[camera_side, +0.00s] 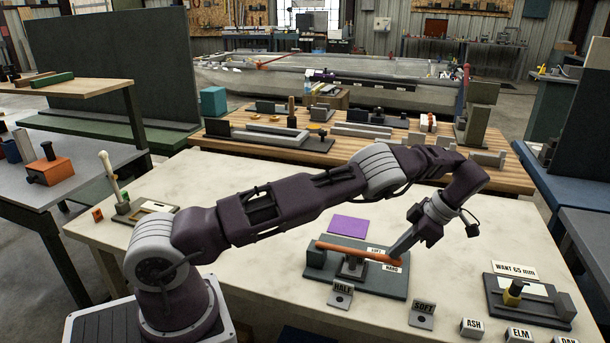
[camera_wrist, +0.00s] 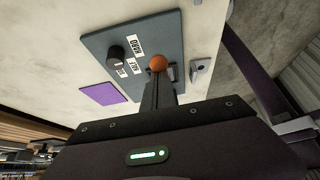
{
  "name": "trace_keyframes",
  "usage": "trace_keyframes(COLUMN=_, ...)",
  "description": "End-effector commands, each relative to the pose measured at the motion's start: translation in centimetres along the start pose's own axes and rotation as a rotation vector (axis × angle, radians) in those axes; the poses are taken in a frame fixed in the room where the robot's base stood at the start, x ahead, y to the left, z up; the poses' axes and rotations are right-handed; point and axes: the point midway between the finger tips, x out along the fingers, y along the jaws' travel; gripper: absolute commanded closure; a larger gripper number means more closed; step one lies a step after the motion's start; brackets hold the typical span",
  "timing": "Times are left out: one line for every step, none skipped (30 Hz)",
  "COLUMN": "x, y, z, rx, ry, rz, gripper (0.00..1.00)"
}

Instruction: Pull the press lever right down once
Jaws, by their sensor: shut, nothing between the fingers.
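The press (camera_side: 375,282) stands on a dark grey base plate in the middle of the pale table. Its orange lever (camera_side: 350,250) lies nearly level above the plate, the right end slightly lower in the picture. My gripper (camera_side: 394,257) is shut and empty, its fingertips at the lever's right end. In the wrist view, the lever's round orange end (camera_wrist: 158,63) shows just past my gripper's closed fingers (camera_wrist: 160,80). I cannot tell whether they touch it. A black round part (camera_wrist: 115,53) and small white labels, one reading HARD, are on the plate.
A gauge-like fixture (camera_side: 515,295) with a WANT 65 mm card is at right. A small pale-handled stand (camera_side: 125,205) is at far left.

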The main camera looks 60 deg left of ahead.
Motion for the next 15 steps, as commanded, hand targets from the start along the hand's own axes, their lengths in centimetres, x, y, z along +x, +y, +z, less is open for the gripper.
trace_keyframes(x=0.29, y=0.0, z=0.22, rx=0.0, ry=-0.001, rz=0.0, gripper=1.0)
trace_keyframes(x=0.37, y=0.01, z=0.29, rx=0.0, ry=-0.002, rz=0.0, gripper=1.0)
trace_keyframes(x=0.47, y=0.01, z=0.37, rx=0.0, ry=-0.002, rz=0.0, gripper=1.0)
trace_keyframes(x=0.53, y=0.01, z=0.43, rx=0.0, ry=-0.002, rz=0.0, gripper=1.0)
trace_keyframes(x=0.59, y=0.01, z=0.47, rx=0.001, ry=-0.003, rz=0.0, gripper=1.0)
trace_keyframes(x=0.66, y=0.01, z=0.53, rx=0.001, ry=-0.003, rz=0.0, gripper=1.0)
trace_keyframes(x=0.71, y=0.01, z=0.57, rx=0.001, ry=-0.003, rz=0.0, gripper=1.0)
trace_keyframes(x=0.75, y=0.0, z=0.6, rx=0.001, ry=-0.004, rz=-0.001, gripper=1.0)
trace_keyframes(x=0.8, y=-0.02, z=0.62, rx=0.001, ry=-0.004, rz=-0.001, gripper=1.0)
trace_keyframes(x=0.82, y=-0.04, z=0.63, rx=0.001, ry=-0.004, rz=-0.002, gripper=1.0)
trace_keyframes(x=0.83, y=-0.05, z=0.64, rx=0.001, ry=-0.004, rz=-0.003, gripper=1.0)
trace_keyframes(x=0.84, y=-0.07, z=0.65, rx=0.001, ry=-0.004, rz=-0.003, gripper=1.0)
trace_keyframes(x=0.84, y=-0.08, z=0.65, rx=0.001, ry=-0.004, rz=-0.004, gripper=1.0)
trace_keyframes(x=0.85, y=-0.09, z=0.66, rx=0.001, ry=-0.004, rz=-0.004, gripper=1.0)
trace_keyframes(x=0.85, y=-0.1, z=0.67, rx=0.001, ry=-0.005, rz=-0.005, gripper=1.0)
